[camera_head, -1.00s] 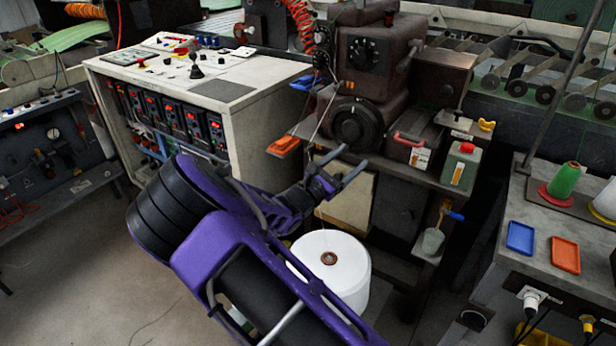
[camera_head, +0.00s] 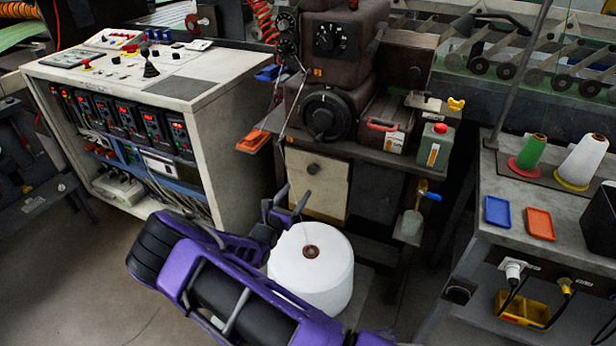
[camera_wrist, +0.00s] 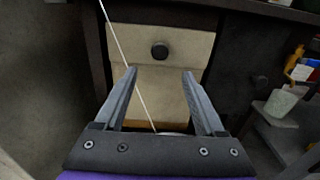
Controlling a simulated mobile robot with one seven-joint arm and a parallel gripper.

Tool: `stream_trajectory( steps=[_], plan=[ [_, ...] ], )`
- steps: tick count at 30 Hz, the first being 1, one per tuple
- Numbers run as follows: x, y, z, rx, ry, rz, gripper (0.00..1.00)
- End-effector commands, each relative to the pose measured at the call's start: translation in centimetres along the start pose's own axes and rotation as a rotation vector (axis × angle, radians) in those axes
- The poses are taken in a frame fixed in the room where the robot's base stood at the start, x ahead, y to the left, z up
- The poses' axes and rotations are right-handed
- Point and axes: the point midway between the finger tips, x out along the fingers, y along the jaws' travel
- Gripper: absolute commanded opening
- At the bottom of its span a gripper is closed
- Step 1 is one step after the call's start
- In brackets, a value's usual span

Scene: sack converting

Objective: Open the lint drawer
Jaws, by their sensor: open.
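The lint drawer appears as a beige front (camera_head: 325,187) with a dark round knob (camera_head: 313,169), under the machine table in the head view. It looks closed. In the wrist view the drawer front (camera_wrist: 190,45) and its knob (camera_wrist: 160,50) lie straight ahead, with a beige panel below. My gripper (camera_head: 294,189) is open and empty, in front of the drawer's lower left part in the head view. In the wrist view the gripper (camera_wrist: 159,72) has its fingertips just below the knob, which sits between their lines. The fingers appear apart from the knob; the exact gap is unclear.
A large white thread cone (camera_head: 318,270) stands below and right of my gripper. A thin thread (camera_wrist: 125,62) crosses the wrist view before the drawer. A white control cabinet (camera_head: 225,150) stands left; a grey table (camera_head: 470,215) stands right. A small cup (camera_head: 411,224) hangs right of the drawer.

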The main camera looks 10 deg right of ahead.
Motion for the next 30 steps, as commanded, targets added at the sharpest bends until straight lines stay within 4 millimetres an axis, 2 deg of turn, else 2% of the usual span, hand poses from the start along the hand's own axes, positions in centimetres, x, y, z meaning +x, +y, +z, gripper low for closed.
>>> stream_trajectory(
  steps=[1,6,13,18,27,30],
  plan=[
    [1.2,-0.2,-0.1,0.0,-0.001,-0.003,0.72],
    [4.9,-0.1,-0.1,0.002,-0.001,-0.002,0.72],
    [8.6,-0.1,-0.1,0.001,-0.001,-0.002,0.72],
    [9.7,0.0,0.0,0.001,0.001,0.0,0.72],
    [9.9,0.0,0.0,0.0,0.0,0.0,0.72],
    [9.9,0.0,0.0,0.0,0.0,0.0,0.54]
  ],
)
